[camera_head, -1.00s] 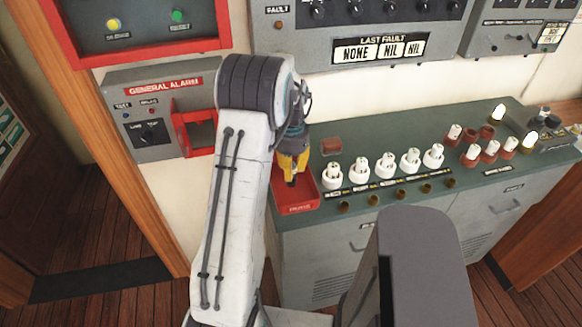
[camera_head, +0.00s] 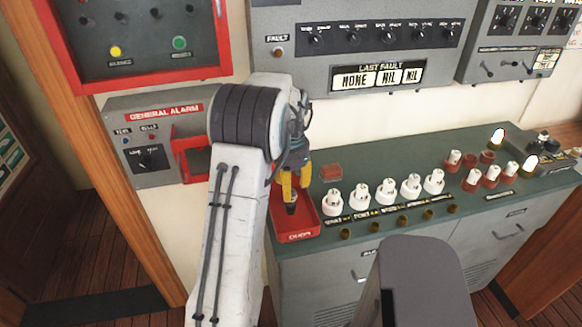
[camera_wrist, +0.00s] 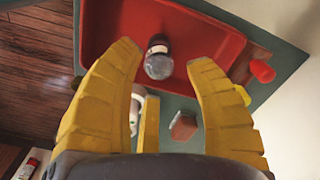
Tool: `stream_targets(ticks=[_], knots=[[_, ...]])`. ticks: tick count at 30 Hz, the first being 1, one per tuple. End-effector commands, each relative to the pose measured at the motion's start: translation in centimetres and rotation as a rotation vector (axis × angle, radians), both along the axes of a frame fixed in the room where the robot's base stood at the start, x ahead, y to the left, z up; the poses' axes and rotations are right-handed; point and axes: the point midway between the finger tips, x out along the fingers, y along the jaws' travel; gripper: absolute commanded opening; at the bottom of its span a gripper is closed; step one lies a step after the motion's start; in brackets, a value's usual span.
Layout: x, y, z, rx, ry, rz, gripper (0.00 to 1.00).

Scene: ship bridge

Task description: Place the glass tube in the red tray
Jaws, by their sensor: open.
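The red tray (camera_head: 299,228) sits at the left end of the green console top, and it also fills the upper part of the wrist view (camera_wrist: 215,45). A small glass tube with a dark band (camera_wrist: 158,62) shows against the tray floor, between and just beyond my fingertips. In the head view it is a small dark shape (camera_head: 291,209) within the tray. Whether it stands or leans is hard to tell. My gripper (camera_head: 296,183) is over the tray, its yellow fingers (camera_wrist: 165,62) spread apart, with gaps visible on either side of the tube.
A row of white fuse holders (camera_head: 387,194) stands right of the tray, with several red ones (camera_head: 473,180) farther right. A small red block (camera_head: 331,172) lies behind the tray. The General Alarm box (camera_head: 150,130) is on the wall to the left.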

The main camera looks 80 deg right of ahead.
Motion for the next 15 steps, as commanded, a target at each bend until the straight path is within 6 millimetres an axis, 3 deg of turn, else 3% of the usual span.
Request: stream_targets(ticks=[15], knots=[[-0.1, 0.1, 6.7, -0.001, 0.0, 0.0, 0.49]])
